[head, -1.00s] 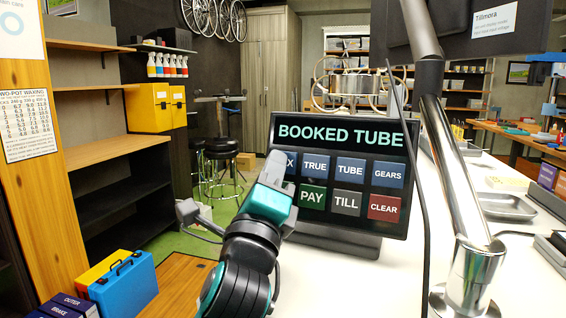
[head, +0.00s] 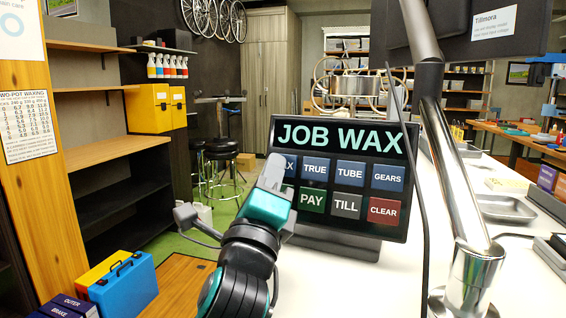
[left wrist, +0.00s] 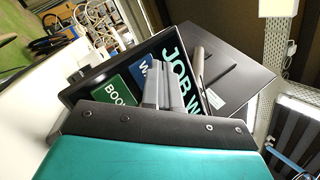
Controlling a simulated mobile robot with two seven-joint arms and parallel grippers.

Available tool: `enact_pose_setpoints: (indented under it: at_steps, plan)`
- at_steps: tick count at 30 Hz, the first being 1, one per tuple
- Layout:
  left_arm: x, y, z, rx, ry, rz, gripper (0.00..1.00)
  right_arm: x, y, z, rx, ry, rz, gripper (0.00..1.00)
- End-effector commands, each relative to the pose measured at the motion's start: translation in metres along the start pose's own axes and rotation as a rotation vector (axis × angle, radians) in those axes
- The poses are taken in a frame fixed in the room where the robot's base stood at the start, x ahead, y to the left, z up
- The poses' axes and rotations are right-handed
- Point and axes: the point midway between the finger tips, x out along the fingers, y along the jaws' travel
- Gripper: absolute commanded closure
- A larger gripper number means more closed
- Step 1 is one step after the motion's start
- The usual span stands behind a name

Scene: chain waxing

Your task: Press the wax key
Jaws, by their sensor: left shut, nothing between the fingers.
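The touch screen (head: 345,140) stands on the white counter and reads "JOB WAX" above two rows of keys. The wax key shows in the head view only as a blue strip ending in "X" (head: 290,167), the rest covered by my gripper. In the left wrist view, a blue key beginning with "W" (left wrist: 142,72) shows beside a green "BOO..." key (left wrist: 119,92). My left gripper (head: 273,165) is shut and empty, its fingertips in front of the wax key's left part. I cannot tell whether they touch the screen. My right gripper is not in view.
A metal post (head: 455,180) and a thin dark cable stand right of the screen. A metal tray (head: 505,208) lies on the counter behind. A blue case (head: 125,285) sits at lower left, and shelves (head: 110,150) stand at left.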

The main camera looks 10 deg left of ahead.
Motion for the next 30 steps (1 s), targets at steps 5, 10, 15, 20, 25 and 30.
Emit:
enact_pose_setpoints:
  at_steps: [5,10,15,20,25,30]
  plan:
    - [-0.005,-0.004,0.004,0.001,0.0,0.0,1.0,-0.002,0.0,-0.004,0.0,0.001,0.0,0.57]
    - [-0.005,-0.004,0.004,0.001,0.0,-0.001,1.0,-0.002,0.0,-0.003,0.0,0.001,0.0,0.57]
    - [-0.007,-0.007,0.006,0.0,0.0,-0.001,1.0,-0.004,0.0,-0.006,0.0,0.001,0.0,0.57]
    - [-0.018,-0.015,0.014,0.0,0.001,-0.001,1.0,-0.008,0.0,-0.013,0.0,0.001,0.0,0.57]
    - [-0.03,-0.024,0.023,0.0,0.001,-0.001,1.0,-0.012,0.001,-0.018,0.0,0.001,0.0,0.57]
    - [-0.038,-0.029,0.029,0.0,0.0,-0.001,1.0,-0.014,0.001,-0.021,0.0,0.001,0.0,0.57]
